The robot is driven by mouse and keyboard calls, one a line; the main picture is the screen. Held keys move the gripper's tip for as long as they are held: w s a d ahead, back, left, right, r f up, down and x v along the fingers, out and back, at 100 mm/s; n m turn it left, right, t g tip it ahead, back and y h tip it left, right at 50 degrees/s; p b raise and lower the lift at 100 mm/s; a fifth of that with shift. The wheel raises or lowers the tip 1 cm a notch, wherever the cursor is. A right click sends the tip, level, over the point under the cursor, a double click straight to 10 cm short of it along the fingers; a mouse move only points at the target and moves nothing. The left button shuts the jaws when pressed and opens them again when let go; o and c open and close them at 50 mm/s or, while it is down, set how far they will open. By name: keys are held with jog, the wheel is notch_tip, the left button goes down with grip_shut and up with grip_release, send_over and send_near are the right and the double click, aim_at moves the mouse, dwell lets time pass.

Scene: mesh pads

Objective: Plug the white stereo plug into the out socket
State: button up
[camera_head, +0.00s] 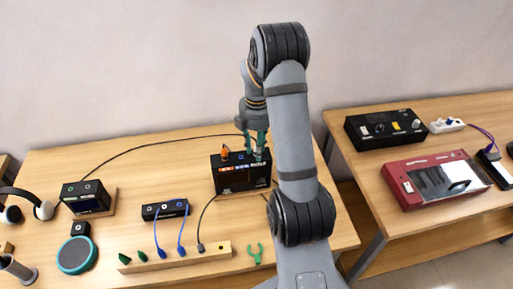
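My gripper (257,152) points down over the right part of the top of a black box (228,187) with a coloured display, on the left table. Its teal fingers reach close to the box top. A small pale piece shows at the fingertips, but it is too small to tell whether it is the white stereo plug or whether the fingers grip it. An orange plug (225,152) stands upright in the box top at the left. A small blue mark (241,155) lies between them. Socket labels, including the out socket, cannot be read.
A small black box (165,209), a display unit (86,197), a teal-rimmed disc (76,255) and headphones (44,209) stand left. The right table holds a red device (408,187).

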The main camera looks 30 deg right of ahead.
jog(key=shift+o, duration=0.9)
jog(key=shift+r, duration=0.1)
jog(key=shift+w+r, duration=0.1)
jog(key=shift+r, duration=0.25)
notch_tip(320, 180, up, 11)
jog(key=shift+r, duration=0.1)
notch_tip(320, 180, down, 12)
jog(key=shift+f, duration=0.1)
jog(key=shift+r+p, duration=0.5)
jog(key=shift+r, duration=0.1)
